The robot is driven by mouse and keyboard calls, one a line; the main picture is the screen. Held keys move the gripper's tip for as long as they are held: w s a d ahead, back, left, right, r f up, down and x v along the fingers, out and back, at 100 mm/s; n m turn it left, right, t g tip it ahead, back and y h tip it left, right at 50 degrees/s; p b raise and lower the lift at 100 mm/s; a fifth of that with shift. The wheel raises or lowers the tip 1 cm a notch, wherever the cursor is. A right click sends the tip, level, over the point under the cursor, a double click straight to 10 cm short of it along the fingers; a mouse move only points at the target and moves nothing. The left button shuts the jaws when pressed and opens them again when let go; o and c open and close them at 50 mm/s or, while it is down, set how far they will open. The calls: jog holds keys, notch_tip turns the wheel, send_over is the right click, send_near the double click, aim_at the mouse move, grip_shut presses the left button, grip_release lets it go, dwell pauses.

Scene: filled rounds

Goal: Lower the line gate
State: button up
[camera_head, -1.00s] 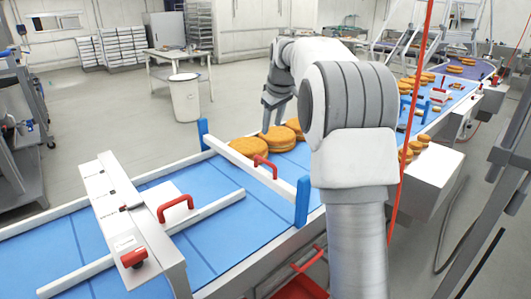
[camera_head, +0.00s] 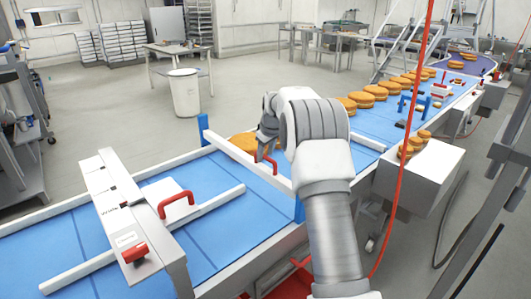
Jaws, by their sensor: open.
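The line gate (camera_head: 226,147) is a white bar slanting across the blue belt between two blue posts (camera_head: 203,130). A red handle (camera_head: 270,163) stands on the bar, near its middle. My gripper (camera_head: 264,156) is open and is right at the handle, with its fingers pointing down. I cannot tell whether the fingers straddle the handle or only overlap it in the picture.
Orange-brown rounds (camera_head: 242,142) lie on the belt behind the gate, and several more (camera_head: 376,91) line the far belt. A white cross unit with a red handle (camera_head: 177,204) stands at the left. A red cord (camera_head: 404,140) hangs at the right.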

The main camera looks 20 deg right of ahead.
grip_shut()
dwell(0.3)
dwell(1.2)
